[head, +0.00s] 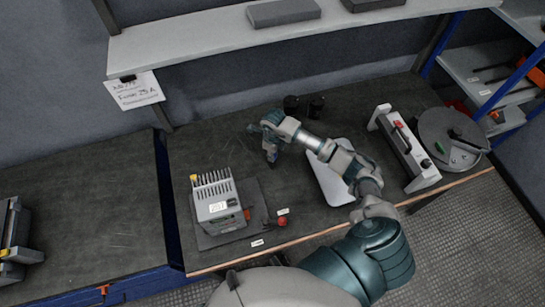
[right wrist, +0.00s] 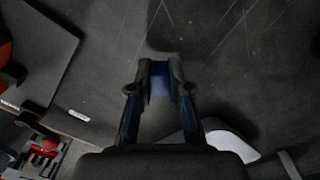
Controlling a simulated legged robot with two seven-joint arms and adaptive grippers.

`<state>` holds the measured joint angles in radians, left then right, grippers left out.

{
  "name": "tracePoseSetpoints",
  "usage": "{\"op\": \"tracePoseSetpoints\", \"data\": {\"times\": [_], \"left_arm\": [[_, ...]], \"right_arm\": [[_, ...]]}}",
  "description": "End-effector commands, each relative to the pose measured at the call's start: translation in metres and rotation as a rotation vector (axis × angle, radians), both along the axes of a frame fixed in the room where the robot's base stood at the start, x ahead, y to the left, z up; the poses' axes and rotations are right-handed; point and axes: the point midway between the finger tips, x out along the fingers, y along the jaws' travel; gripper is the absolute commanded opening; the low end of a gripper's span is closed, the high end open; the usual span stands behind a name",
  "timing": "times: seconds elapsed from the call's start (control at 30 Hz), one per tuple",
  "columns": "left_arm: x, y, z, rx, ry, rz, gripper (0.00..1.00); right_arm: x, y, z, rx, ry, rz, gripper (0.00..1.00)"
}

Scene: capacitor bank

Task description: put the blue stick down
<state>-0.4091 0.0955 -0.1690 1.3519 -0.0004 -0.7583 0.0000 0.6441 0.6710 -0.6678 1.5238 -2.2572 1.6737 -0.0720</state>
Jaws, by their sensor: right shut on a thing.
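My right gripper (head: 268,143) reaches over the middle of the dark workbench from the lower right, its fingers pointing down. In the right wrist view the gripper (right wrist: 160,75) is shut on the blue stick (right wrist: 160,84), of which only a small dim bluish patch shows between the fingers. The rest of the stick is hidden, and in the head view I cannot tell it from the fingers. I cannot tell whether the stick touches the bench. My left gripper is not in view.
A grey capacitor box (head: 217,205) stands on a dark mat left of the gripper, with a red knob (head: 282,222) near it. Two black cups (head: 290,103) are behind. A white tray (head: 325,180) lies partly under my arm. A grey device (head: 405,150) stands right.

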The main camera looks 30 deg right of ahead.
Motion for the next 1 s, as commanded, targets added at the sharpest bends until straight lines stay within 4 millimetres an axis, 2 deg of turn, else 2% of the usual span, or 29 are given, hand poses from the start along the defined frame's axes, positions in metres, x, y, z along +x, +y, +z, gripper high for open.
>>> {"op": "tracePoseSetpoints", "data": {"times": [0.03,0.13,0.57,0.93,0.97,1.0], "left_arm": [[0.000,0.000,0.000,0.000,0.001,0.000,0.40],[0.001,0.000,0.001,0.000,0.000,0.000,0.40],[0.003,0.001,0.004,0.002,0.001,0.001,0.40],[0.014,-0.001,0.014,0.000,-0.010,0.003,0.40],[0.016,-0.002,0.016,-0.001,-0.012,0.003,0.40],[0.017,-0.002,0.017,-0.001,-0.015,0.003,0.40]], "right_arm": [[-0.001,0.001,-0.009,0.001,0.003,-0.001,0.00],[0.000,0.002,-0.019,-0.001,0.001,-0.001,0.00],[0.000,0.000,-0.024,0.000,0.000,-0.001,0.00],[0.000,0.000,-0.030,0.000,0.000,-0.001,0.00],[0.000,0.001,-0.030,0.000,-0.001,0.000,0.25],[0.000,0.001,-0.029,-0.001,-0.001,0.000,0.35]]}}
